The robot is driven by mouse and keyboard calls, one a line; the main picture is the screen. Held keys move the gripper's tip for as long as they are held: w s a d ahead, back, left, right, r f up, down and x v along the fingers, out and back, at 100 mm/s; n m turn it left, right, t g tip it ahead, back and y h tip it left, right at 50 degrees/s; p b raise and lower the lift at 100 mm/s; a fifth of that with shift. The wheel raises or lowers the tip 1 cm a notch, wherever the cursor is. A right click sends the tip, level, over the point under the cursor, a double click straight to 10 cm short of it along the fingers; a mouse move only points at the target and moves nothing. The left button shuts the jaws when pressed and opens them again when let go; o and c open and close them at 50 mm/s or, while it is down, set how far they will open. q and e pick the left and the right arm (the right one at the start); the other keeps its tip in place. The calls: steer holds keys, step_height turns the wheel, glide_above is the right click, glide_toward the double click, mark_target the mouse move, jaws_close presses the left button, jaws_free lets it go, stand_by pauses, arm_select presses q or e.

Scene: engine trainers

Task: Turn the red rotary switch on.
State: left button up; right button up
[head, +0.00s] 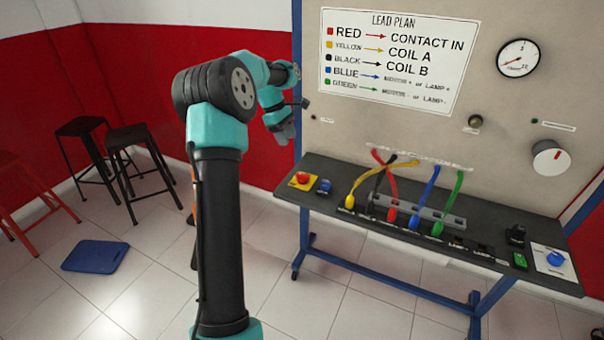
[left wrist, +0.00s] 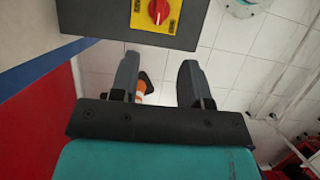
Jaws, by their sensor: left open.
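The red rotary switch (head: 303,177) sits on a yellow plate at the left end of the dark bench panel in the head view. In the left wrist view the red knob (left wrist: 158,11) shows near the top edge, on its yellow plate, with a small pale mark at its middle. My left gripper (head: 286,134) is above and a little left of the switch, apart from it. In the left wrist view its fingers (left wrist: 158,66) are open with nothing held, and the knob lies beyond their tips. My right gripper is not in view.
A blue knob (head: 324,186) stands just right of the switch. Coloured leads (head: 392,195) are plugged in farther right. The upright board (head: 400,115) rises behind the bench. Stools (head: 140,165) and a blue mat (head: 96,256) are on the left floor. An orange-white cone (left wrist: 144,84) shows between my fingers.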

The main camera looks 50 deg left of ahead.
mark_target(303, 175)
arm_select(q)
steer(key=x, duration=1.4)
steer(key=shift+d+f, duration=0.15)
steer(key=shift+f, duration=0.2)
jaws_close()
